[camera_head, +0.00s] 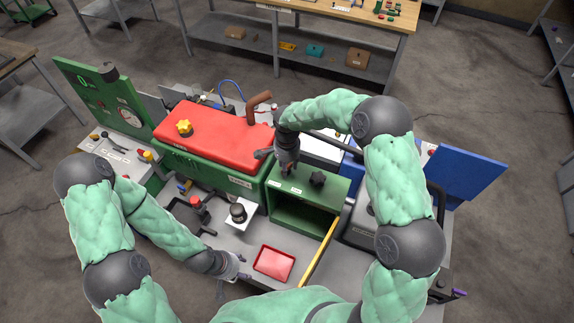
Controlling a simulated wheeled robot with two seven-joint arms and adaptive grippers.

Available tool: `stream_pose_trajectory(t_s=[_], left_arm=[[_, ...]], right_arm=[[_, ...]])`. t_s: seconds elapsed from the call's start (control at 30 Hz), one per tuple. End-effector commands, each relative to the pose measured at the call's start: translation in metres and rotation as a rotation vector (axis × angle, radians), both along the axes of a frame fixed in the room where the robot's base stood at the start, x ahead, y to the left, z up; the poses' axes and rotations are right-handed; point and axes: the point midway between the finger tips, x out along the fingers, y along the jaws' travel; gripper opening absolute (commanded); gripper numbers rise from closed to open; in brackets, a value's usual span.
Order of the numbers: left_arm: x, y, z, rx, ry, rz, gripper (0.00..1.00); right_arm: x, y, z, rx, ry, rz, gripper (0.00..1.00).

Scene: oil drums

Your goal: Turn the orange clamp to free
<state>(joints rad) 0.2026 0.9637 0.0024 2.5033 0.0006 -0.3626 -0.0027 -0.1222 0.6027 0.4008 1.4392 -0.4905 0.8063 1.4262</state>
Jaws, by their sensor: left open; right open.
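I cannot pick out the orange clamp for certain. A yellow-orange star knob (184,127) sits on the red lid (208,131) of the green box. A brown-orange bent pipe (258,107) rises at the lid's right end. My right gripper (278,163) is open and points down between the red lid and the green open-fronted box (318,192). It seems empty, and its arm hides part of what lies behind. My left gripper (234,281) is open and seems empty at the bench's front, left of a red tray (274,262).
A black star knob (317,180) stands on the green open-fronted box. A yellow bar (320,250) slants beside it. A dark round part (238,212) on a white block and a red-topped fitting (196,202) stand near my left forearm. A blue panel (466,177) rises at right.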

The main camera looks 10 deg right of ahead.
Motion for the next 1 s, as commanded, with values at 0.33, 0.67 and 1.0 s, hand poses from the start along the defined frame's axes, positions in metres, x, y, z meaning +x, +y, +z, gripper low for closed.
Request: stream_pose_trajectory(t_s=[0.33, 0.67, 1.0], left_arm=[[0.0, 0.0, 0.0, 0.0, 0.0, 0.0, 0.54], [0.0, 0.0, -0.001, 0.0, 0.0, 0.0, 0.54], [0.0, 0.0, -0.013, 0.0, 0.0, 0.0, 0.54]], right_arm=[[0.0, 0.0, 0.0, 0.0, 0.0, 0.0, 0.04], [0.0, 0.0, 0.0, 0.001, -0.001, 0.013, 0.0], [0.001, -0.001, -0.001, 0.0, -0.003, 0.176, 0.0]])
